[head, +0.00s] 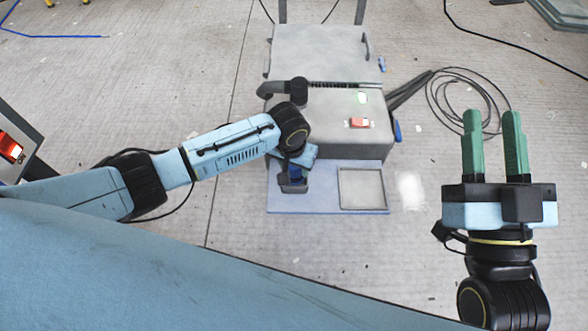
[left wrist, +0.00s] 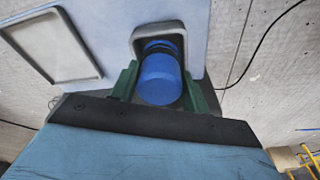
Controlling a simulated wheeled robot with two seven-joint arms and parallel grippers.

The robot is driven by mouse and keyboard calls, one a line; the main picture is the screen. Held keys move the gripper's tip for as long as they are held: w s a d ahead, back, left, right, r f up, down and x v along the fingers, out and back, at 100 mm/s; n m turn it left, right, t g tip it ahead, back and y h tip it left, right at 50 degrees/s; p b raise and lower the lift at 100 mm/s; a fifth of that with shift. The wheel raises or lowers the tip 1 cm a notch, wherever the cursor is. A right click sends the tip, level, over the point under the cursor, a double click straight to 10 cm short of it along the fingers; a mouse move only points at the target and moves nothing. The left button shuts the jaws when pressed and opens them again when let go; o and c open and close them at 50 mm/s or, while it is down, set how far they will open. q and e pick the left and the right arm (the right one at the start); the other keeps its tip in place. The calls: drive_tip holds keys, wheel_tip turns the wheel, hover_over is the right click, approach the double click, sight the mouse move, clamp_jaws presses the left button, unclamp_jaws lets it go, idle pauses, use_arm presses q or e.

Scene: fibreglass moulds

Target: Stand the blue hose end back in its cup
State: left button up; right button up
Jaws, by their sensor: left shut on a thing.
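The blue hose end (left wrist: 160,80) is a rounded blue cylinder between the green fingers of my left gripper (left wrist: 160,72), which is shut on it. Just beyond it, in the left wrist view, is the cup's pale grey rim (left wrist: 136,38). The hose end overlaps the cup's opening in this view; I cannot tell how deep it sits, or whether it touches. In the head view my left wrist hides most of the hose end and cup, above the pale blue board (head: 320,202). My right gripper (head: 493,125) is open and empty, off to the right, its two green fingers apart.
A shallow grey tray (head: 342,190) lies on the board, right of the cup. A grey machine (head: 335,130) with a red switch stands behind it. Dark coiled hoses (head: 450,90) lie on the floor at right. The floor between board and right gripper is clear.

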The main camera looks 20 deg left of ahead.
use_arm(q)
drive_tip(key=shift+f, duration=0.55)
use_arm(e)
drive_tip(key=shift+s+r+t, duration=0.45)
drive_tip(key=shift+r+t, duration=0.15)
drive_tip(key=shift+r, duration=0.05)
use_arm(q)
drive_tip(key=shift+f, duration=0.1)
drive_tip(key=o, duration=0.9)
